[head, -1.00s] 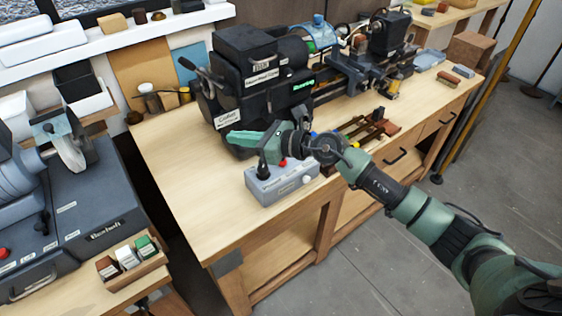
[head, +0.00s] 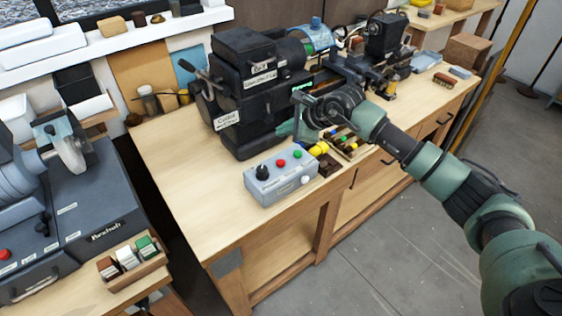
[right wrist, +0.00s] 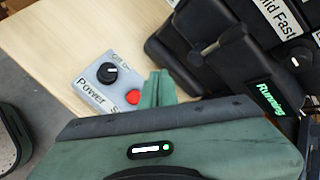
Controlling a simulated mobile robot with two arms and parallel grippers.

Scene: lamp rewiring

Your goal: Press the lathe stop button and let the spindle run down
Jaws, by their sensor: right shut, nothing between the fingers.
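The grey control box (head: 262,191) sits on the wooden bench in front of the lathe. It has a black knob (head: 262,172), a red button (head: 281,163) and a green button (head: 297,154) on top. The black lathe (head: 240,120) stands behind it. In the right wrist view a green "Running" display (right wrist: 269,100) glows on the lathe, and the box's red button (right wrist: 133,97) shows beside the fingers. My right gripper (head: 288,130) is shut and empty, raised above and behind the box, apart from the red button. My left gripper is not in view.
A rack with coloured-handled tools (head: 345,143) lies right of the box, below my right arm. A grey bench grinder (head: 70,190) stands on the left bench, with a small wooden tray (head: 133,258) in front. The bench left of the box is clear.

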